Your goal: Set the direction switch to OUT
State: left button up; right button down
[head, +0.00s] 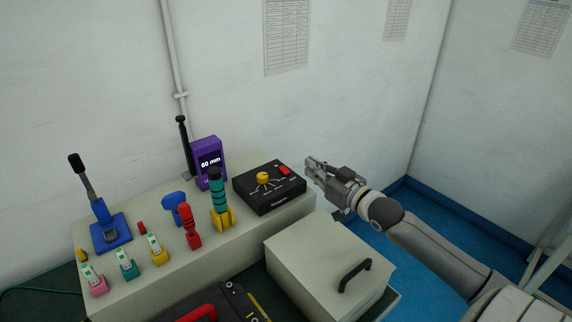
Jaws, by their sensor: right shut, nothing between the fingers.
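A black control box (270,188) sits at the right end of the grey bench. On its sloped top are a yellow rotary knob (263,177) with white marks fanned around it and a red switch (285,169) near the far right corner. The lettering is too small to read, so I cannot tell the OUT mark or the setting. My right gripper (311,169) is shut and empty, just right of the box and apart from it, its fingers pointing left towards the red switch side. My left gripper is not in view.
A purple gauge (209,162) reading 60 mm, a teal and yellow tool (217,201), a red tool (189,227) and a blue stand with lever (110,231) stand left of the box. A grey lidded case (315,255) with a black handle is in front. The wall is close behind.

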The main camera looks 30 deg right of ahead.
jog(key=p, duration=0.2)
send_over(288, 173)
jog(key=s, duration=0.1)
jog(key=shift+s, duration=0.1)
jog(key=f, duration=0.1)
jog(key=w+f, duration=0.1)
jog(key=f, duration=0.1)
jog(key=shift+p, duration=0.3)
jog(key=shift+w+f, duration=0.1)
jog(key=shift+f, duration=0.55)
